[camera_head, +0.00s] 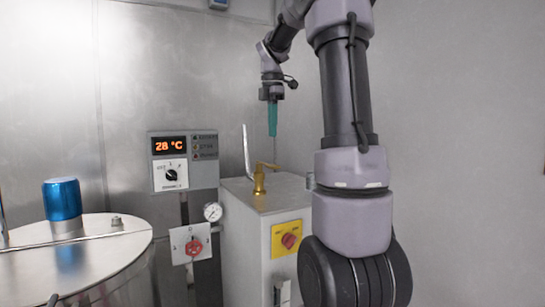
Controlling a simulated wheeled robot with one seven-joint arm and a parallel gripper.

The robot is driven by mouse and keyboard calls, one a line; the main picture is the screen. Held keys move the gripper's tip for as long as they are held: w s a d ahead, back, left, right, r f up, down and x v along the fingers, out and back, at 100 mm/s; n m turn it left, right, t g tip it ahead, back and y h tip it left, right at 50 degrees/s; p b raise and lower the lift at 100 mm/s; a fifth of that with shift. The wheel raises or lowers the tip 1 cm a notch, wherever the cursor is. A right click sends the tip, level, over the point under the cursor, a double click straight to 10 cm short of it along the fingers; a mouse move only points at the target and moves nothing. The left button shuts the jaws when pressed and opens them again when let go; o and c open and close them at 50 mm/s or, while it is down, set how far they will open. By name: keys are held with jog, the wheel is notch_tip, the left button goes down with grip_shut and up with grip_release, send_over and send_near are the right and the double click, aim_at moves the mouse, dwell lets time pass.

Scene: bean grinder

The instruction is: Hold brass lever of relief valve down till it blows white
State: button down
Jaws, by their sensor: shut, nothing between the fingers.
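The brass relief valve (259,181) stands on top of a pale cabinet. Its brass lever (268,166) sticks out from the valve toward the right. My gripper (272,134) points down above the lever, with its teal fingers closed together and empty. A gap shows between the fingertips and the lever in the picture. No white jet shows at the valve.
A silver pipe (247,150) rises beside the valve. The cabinet (240,240) carries a red knob on a yellow plate (287,238).

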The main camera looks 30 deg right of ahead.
aim_at(273, 165)
notch_tip(273, 165, down, 9)
jog(key=shift+r, duration=0.15)
dwell(0.4)
